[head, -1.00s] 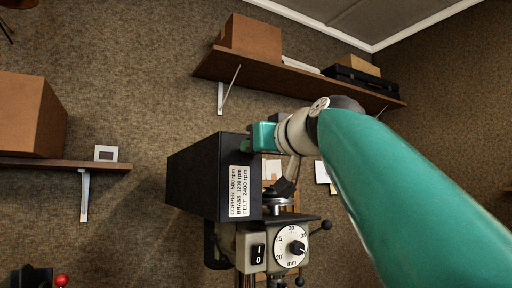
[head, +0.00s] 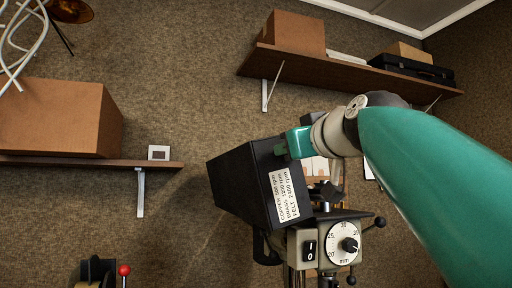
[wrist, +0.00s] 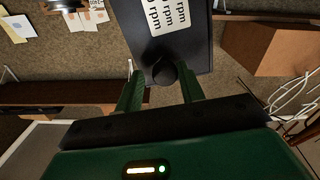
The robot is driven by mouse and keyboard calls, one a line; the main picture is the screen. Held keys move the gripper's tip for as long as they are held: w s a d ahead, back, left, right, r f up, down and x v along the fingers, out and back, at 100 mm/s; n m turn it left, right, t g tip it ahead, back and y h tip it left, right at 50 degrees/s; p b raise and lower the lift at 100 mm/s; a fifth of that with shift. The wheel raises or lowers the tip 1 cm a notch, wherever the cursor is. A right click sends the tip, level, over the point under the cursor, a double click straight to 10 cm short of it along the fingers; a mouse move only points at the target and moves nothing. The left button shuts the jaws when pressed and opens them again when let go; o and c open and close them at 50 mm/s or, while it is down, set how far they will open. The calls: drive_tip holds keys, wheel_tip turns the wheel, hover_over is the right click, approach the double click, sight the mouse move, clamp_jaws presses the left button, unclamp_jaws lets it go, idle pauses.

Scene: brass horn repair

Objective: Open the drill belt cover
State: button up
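The drill belt cover (head: 245,180) is a black box with a white speed label, on top of the bench drill (head: 325,245). In the head view it sits tilted, and metal parts of the drill head (head: 326,192) show beside its right side. In the wrist view the cover (wrist: 190,45) is ahead of me, with its round black knob (wrist: 165,72) between my green fingers. My gripper (head: 284,149) is at the cover's upper right side.
A wall shelf (head: 350,73) with boxes and a black case is behind and above my arm. A lower shelf (head: 150,164) with a large cardboard box (head: 60,118) is at left. A red-knobbed lever (head: 124,270) stands at lower left. Bare wall lies between cover and left shelf.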

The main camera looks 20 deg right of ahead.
drive_tip(key=shift+o, duration=0.7)
drive_tip(key=s, duration=1.3)
drive_tip(key=shift+s+d, duration=0.2)
drive_tip(key=shift+s, duration=0.2)
